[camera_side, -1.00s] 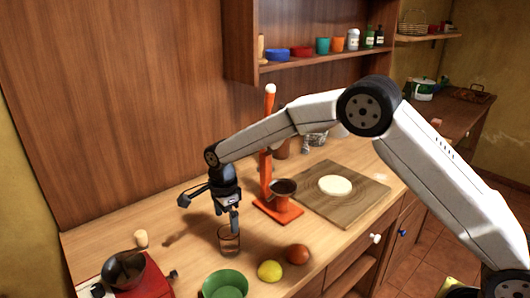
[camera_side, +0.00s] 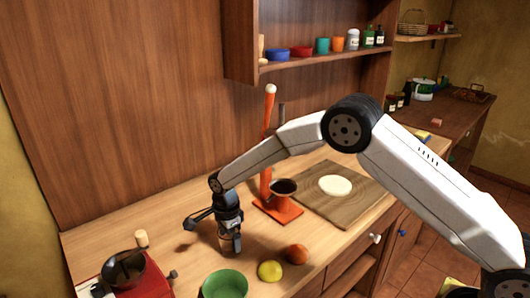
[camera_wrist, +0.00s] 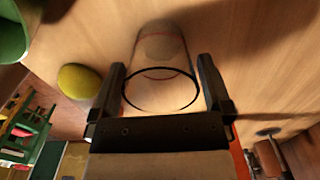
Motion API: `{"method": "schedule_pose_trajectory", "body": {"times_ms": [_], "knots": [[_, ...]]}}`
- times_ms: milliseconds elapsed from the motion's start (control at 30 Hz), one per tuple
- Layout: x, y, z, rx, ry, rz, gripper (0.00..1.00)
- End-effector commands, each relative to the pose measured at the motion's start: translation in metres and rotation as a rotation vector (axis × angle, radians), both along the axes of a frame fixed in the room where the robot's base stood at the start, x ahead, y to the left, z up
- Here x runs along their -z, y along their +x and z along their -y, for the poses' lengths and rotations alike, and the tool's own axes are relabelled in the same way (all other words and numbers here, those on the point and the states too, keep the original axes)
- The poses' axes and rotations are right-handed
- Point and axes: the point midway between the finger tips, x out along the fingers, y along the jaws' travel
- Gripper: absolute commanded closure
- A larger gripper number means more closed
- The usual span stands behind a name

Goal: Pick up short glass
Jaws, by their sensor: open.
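The short glass (camera_wrist: 160,68) is clear, with a dark rim, and stands on the wooden counter. In the wrist view it sits between the two fingers of my gripper (camera_wrist: 160,85), one finger on each side. In the side view my gripper (camera_side: 230,243) points down around the glass (camera_side: 225,242), which is mostly hidden by the fingers. My gripper is open. I cannot tell whether either finger touches the glass.
A green bowl (camera_side: 225,285), a lemon (camera_side: 270,271) and an orange-red fruit (camera_side: 297,254) lie in front. An orange press (camera_side: 279,208) and a cutting board (camera_side: 345,208) stand to the right. A red grinder (camera_side: 125,275) is at the left.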

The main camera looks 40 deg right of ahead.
Motion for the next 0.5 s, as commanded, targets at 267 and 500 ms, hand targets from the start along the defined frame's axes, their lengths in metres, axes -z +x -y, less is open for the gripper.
{"method": "schedule_pose_trajectory", "body": {"times_ms": [267, 500], "knots": [[0.0073, 0.0001, 0.0, 0.0, 0.0, 0.001, 0.0], [0.007, 0.0002, -0.0001, 0.0, 0.0, 0.001, 0.0]]}}
